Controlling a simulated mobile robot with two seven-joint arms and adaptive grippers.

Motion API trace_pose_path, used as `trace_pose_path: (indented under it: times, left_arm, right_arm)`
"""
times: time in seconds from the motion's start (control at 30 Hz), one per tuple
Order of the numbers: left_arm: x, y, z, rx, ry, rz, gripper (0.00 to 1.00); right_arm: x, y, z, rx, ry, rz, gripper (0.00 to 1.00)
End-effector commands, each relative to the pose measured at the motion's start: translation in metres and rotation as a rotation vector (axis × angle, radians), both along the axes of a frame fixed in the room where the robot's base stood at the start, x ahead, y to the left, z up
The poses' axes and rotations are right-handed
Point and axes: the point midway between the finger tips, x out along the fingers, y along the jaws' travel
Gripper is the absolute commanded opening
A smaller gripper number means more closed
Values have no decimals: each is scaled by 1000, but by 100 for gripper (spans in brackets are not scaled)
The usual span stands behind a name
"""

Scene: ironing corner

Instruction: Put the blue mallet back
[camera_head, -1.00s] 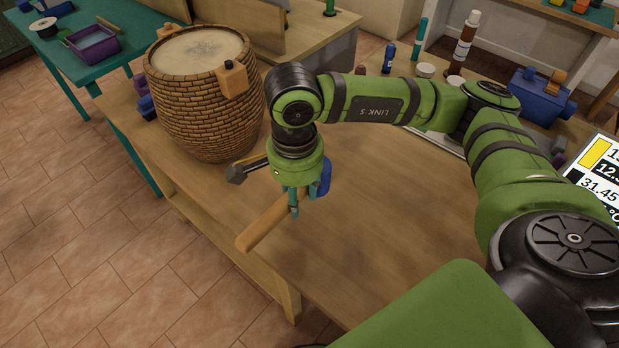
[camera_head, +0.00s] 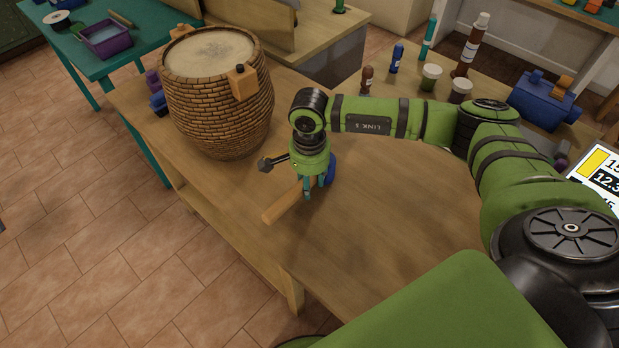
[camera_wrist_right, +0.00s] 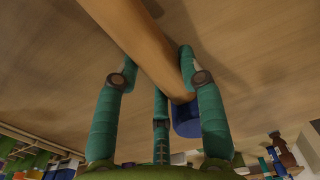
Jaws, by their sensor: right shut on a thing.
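The blue mallet has a light wooden handle (camera_head: 284,203) and a blue head (camera_head: 331,169). My right gripper (camera_head: 307,193) is shut on the handle over the wooden table (camera_head: 385,220). The handle points toward the table's front left edge, and the head is partly hidden behind the gripper. In the right wrist view the handle (camera_wrist_right: 140,35) runs between the teal fingers, with the blue head (camera_wrist_right: 187,119) close to them. The mallet appears to be held a little above the tabletop. My left gripper is not in view.
A large woven barrel (camera_head: 218,105) stands left of the gripper. Several bottles and jars, including a brown bottle (camera_head: 470,50), stand at the back right near a blue box-like object (camera_head: 543,100). The table's middle is clear.

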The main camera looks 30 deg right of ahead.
Motion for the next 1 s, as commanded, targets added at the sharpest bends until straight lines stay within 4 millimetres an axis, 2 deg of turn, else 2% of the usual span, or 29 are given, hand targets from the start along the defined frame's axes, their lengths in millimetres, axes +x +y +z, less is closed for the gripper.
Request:
trace_pose_path:
  times: [0.23, 0.27, 0.3, 0.6, 0.73, 0.77, 1.0]
  left_arm:
    - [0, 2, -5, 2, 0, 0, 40]
    - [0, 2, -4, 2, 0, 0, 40]
    - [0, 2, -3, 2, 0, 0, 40]
    - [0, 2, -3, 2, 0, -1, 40]
    - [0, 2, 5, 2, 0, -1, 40]
    - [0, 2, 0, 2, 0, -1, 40]
    - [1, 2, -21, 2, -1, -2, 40]
  right_arm:
    - [1, 0, -3, 0, -2, -1, 0]
    - [0, 0, -2, 0, 0, -1, 48]
    - [0, 0, -2, 0, 0, -1, 64]
    - [0, 0, -1, 0, 0, -1, 64]
    - [-1, 0, -1, -1, 3, -1, 64]
    - [1, 0, 0, 0, -1, -1, 64]
    - [6, -1, 38, 1, -6, 0, 64]
